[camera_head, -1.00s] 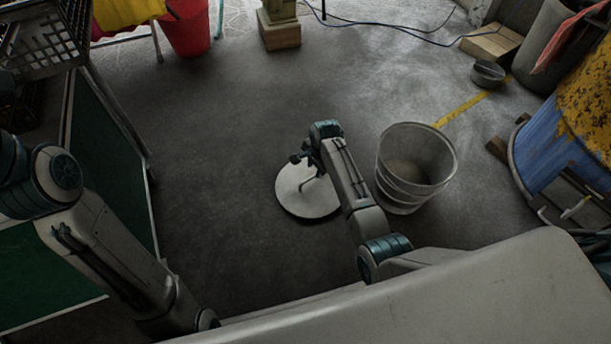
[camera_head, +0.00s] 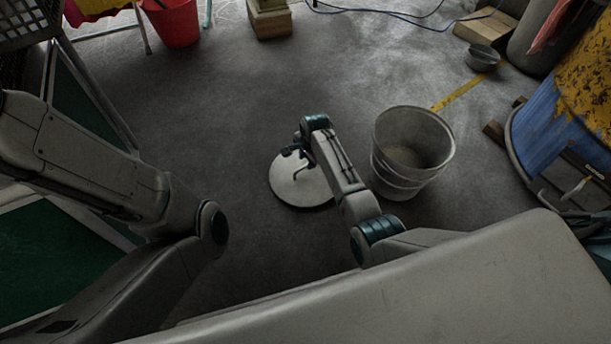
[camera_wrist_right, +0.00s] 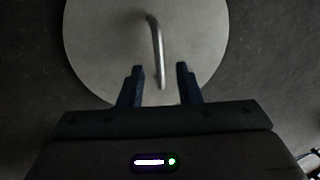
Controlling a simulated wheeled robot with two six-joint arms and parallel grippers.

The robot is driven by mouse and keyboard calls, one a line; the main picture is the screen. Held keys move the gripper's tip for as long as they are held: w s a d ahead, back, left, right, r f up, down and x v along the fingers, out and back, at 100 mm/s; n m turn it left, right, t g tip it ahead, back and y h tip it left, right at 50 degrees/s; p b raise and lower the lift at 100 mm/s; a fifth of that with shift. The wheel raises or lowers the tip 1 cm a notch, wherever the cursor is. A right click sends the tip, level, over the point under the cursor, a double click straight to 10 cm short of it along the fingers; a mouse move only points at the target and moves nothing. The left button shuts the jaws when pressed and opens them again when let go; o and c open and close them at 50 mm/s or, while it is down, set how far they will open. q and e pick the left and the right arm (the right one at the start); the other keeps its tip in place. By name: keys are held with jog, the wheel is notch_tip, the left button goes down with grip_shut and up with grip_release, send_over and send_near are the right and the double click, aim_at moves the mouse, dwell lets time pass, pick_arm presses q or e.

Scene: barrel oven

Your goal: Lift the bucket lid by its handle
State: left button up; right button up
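The bucket lid (camera_head: 296,190) is a round, pale disc with a bent metal handle (camera_head: 300,168). It appears to lie on the floor, left of the bucket. In the right wrist view the lid (camera_wrist_right: 100,45) fills the upper middle and its handle (camera_wrist_right: 157,50) runs down toward the gap between my fingers. My right gripper (camera_wrist_right: 160,72) is open, its two dark fingers on either side of the handle's lower end. In the head view my right gripper (camera_head: 294,152) hangs over the lid. My left gripper is outside the frames; only my left arm shows.
A grey bucket (camera_head: 390,185) with something pale inside stands right of my right arm. A rusty blue and yellow barrel (camera_head: 545,125) is at the right. A red bucket (camera_head: 172,22) and a small bowl (camera_head: 483,58) are farther back. The floor beyond the lid is clear.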

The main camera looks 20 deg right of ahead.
aim_at(306, 165)
jog(key=shift+f, duration=0.2)
jog(key=shift+w+f+b, duration=0.1)
jog(key=shift+f+b, duration=0.4)
jog(key=shift+b, duration=0.1)
jog(key=f+b, duration=0.3)
jog(key=f, duration=0.1)
jog(key=shift+w+b, duration=0.35)
jog(key=shift+w, duration=0.05)
jog(key=shift+f, duration=0.1)
grip_shut()
